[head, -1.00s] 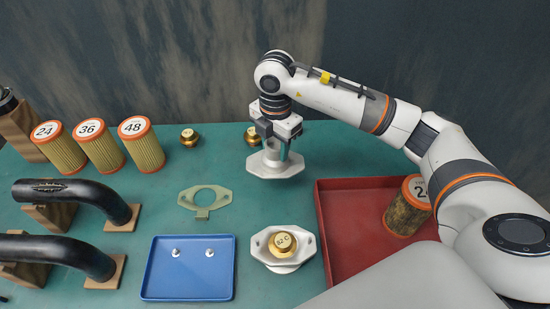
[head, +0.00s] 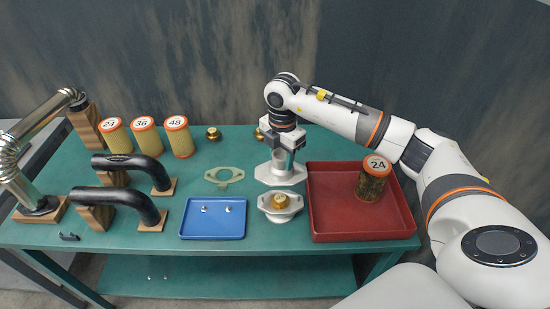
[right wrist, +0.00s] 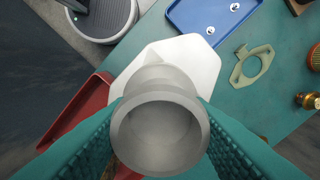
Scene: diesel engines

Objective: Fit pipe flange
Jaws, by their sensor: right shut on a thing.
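My right gripper (head: 286,162) is shut on the upright neck of a pale grey pipe flange (head: 281,177). In the right wrist view the round open neck (right wrist: 160,130) sits between the teal finger pads, with the flange's white plate (right wrist: 205,58) beyond it. Whether the plate touches the table is unclear. A second pale flange (head: 292,212), with a brass cap (head: 279,200) on its middle, is just in front of it. A flat greenish gasket (head: 224,184) lies to the left. Two small bolts (head: 204,209) are in the blue tray (head: 212,231). My left gripper is not in view.
The red tray (head: 365,229), holding a dirty filter (head: 371,184) marked 24, is close on the right. Filters (head: 147,138), black pipes (head: 125,205) and a silver corrugated pipe (head: 10,160) fill the left. Brass fittings (head: 213,133) stand at the back.

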